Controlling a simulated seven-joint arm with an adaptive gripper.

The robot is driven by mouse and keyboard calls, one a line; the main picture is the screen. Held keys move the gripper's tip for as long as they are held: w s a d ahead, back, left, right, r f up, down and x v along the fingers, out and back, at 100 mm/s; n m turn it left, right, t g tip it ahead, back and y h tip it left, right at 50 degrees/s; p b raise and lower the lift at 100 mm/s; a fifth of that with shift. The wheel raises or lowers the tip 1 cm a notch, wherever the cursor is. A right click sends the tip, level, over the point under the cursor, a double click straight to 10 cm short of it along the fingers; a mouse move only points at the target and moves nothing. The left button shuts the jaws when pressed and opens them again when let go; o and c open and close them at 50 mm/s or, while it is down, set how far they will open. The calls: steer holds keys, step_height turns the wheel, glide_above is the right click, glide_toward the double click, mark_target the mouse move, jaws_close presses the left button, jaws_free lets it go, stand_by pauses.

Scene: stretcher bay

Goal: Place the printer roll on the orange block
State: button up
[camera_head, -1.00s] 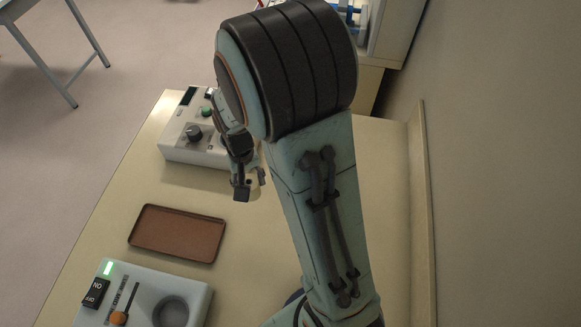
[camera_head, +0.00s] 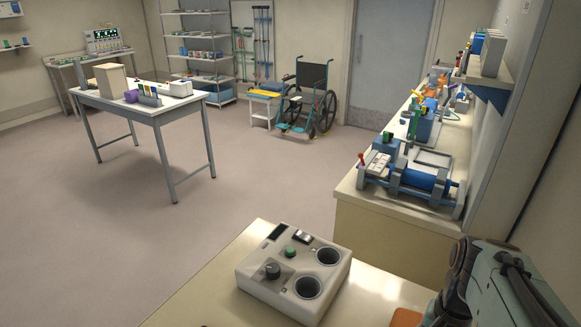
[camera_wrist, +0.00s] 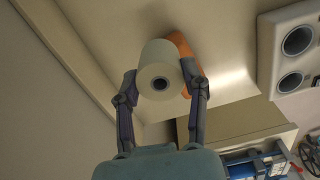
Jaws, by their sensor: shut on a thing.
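The printer roll (camera_wrist: 160,72) is a white cylinder with a dark hole in its end. In the wrist view it sits between the two fingers of my gripper (camera_wrist: 164,83), which are shut on its sides. The orange block (camera_wrist: 185,52) shows just behind the roll, partly hidden by it and by the right finger. I cannot tell whether roll and block touch. In the head view only an orange corner (camera_head: 406,318) of what looks like the block shows at the bottom edge. My fingers and the roll are out of that view; part of my arm shows at lower right.
A white device (camera_head: 292,272) with a knob, a green button and two round wells stands on the cream table (camera_head: 215,290); it also shows in the wrist view (camera_wrist: 292,45). A side bench (camera_head: 385,232) carries blue equipment (camera_head: 415,180). A wall borders the table in the wrist view.

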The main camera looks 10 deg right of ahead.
steer(key=w+d+f, duration=0.2)
steer(key=w+f, duration=0.1)
steer(key=w+d+f, duration=0.5)
steer(key=w+f, duration=0.1)
steer(key=shift+w+d, duration=0.2)
steer(key=shift+d, duration=0.2)
steer(key=shift+w+d+f, duration=0.1)
steer(key=shift+f, duration=1.65)
steer(key=o, duration=1.2)
steer(key=shift+f, duration=0.15)
steer(key=shift+c, duration=0.2)
